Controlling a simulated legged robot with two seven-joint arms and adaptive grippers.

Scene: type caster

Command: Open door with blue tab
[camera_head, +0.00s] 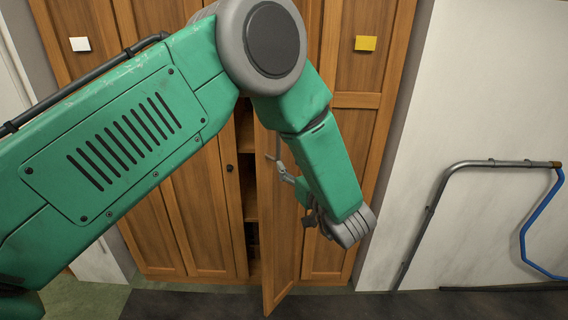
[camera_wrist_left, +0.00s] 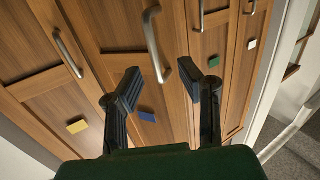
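The wooden cabinet door (camera_head: 280,235) left of the yellow-tabbed door stands partly open in the head view, swung outward, with a dark gap along its left edge. Its blue tab (camera_wrist_left: 147,116) shows in the left wrist view; my arm hides it in the head view. A metal bar handle (camera_wrist_left: 152,40) is on this door. My left gripper (camera_wrist_left: 167,78) is open, its two dark fingers apart, with the handle's lower end appearing between the tips. I cannot tell whether they touch it. In the head view the gripper is mostly hidden behind my green wrist. My right gripper is not in view.
Neighbouring doors carry a yellow tab (camera_head: 365,43), a white tab (camera_head: 80,44) and a green tab (camera_wrist_left: 213,61). Shelves show in the gap. A metal rail (camera_head: 430,205) with a blue tube (camera_head: 536,218) stands by the right wall. Dark floor lies in front.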

